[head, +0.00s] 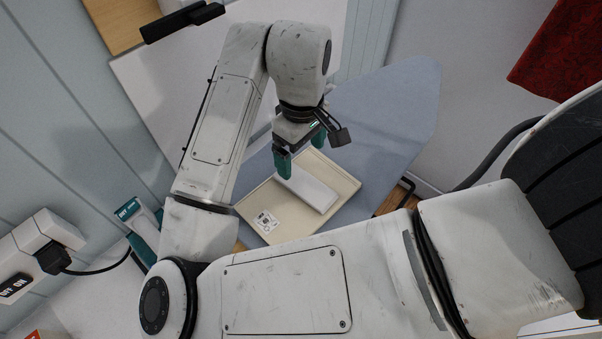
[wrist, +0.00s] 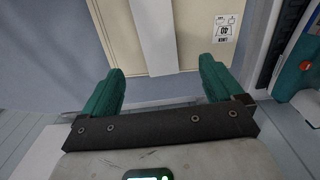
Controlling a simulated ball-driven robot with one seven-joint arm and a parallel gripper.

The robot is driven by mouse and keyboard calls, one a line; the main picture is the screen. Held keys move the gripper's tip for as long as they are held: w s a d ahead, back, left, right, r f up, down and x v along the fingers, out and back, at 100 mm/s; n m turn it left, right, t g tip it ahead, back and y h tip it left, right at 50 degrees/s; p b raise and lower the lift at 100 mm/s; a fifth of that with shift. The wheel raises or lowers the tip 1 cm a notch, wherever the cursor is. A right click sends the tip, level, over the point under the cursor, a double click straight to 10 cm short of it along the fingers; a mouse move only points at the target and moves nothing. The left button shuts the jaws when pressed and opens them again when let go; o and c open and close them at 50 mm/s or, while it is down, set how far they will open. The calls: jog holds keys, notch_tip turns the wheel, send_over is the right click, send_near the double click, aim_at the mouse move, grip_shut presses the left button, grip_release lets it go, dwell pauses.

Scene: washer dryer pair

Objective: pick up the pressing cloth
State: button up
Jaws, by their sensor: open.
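A white folded strip, which looks like the pressing cloth (head: 310,188), lies in a shallow cream tray (head: 258,200) with a printed label. In the wrist view the cloth (wrist: 157,35) runs up the picture from between the fingertips, over the cream tray (wrist: 112,32). My gripper (head: 301,154) has teal fingers and hangs above the cloth's far end. It is open and empty, with its fingers on either side of the strip in the wrist view (wrist: 160,70). I cannot tell the exact height gap. The arm hides little of the cloth.
The tray rests on a blue-grey ironing board (head: 395,105). A teal and white object (head: 142,222) stands at the left by a wall socket (head: 40,245) with a plugged-in cable. A red cloth (head: 560,50) hangs at the upper right. The board's right part is clear.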

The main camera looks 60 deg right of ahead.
aim_at(301, 181)
jog(key=f, duration=0.9)
jog(key=shift+d+f, duration=0.2)
jog(key=shift+c, duration=0.2)
jog(key=c, duration=1.1)
jog(key=shift+r, duration=0.15)
